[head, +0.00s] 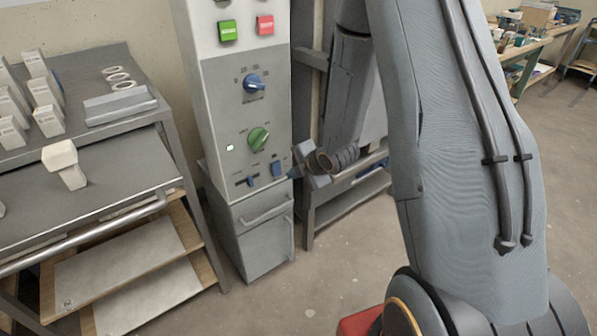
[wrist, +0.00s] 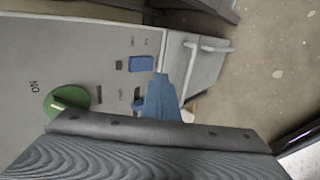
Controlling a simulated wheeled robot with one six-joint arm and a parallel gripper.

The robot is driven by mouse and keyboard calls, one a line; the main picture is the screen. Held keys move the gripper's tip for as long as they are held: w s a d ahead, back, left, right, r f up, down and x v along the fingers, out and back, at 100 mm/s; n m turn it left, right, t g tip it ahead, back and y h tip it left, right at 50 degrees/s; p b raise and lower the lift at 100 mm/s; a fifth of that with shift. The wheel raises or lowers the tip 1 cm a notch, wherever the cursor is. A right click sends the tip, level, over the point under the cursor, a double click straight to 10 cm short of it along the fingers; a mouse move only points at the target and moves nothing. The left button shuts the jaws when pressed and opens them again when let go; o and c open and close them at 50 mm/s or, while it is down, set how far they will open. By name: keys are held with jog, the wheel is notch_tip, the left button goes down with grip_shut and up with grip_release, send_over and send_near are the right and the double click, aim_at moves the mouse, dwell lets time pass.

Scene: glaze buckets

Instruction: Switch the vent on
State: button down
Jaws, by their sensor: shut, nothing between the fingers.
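A grey control panel (head: 238,100) stands upright with several controls. Low on it are a blue rocker switch (head: 276,169) and a small blue slider (head: 250,181); above them is a green knob (head: 258,139). The labels are too small to read, so I cannot tell which control is the vent's. My gripper (head: 294,173) is shut and empty, just right of the rocker at the panel's lower right edge. In the wrist view, my fingers (wrist: 162,97) point toward the panel near the rocker (wrist: 141,63) and partly cover the slider (wrist: 139,104). I cannot tell whether they touch anything.
Higher on the panel are a blue dial (head: 253,83), a green button (head: 227,31) and a red button (head: 265,25). A grey drawer cabinet (head: 255,238) is below. A metal bench (head: 110,190) with pale blocks stands left. Floor in front is clear.

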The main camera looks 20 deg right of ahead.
aim_at(278, 174)
jog(key=shift+w+a+f, duration=0.3)
jog(key=shift+w+f, duration=0.25)
jog(key=shift+w, duration=0.4)
jog(key=shift+w+a+f, duration=0.35)
jog(key=shift+w+f, duration=0.2)
jog(key=shift+w, duration=0.45)
jog(key=shift+w+a+f, duration=0.3)
jog(key=shift+w+f, duration=0.25)
jog(key=shift+w, duration=0.4)
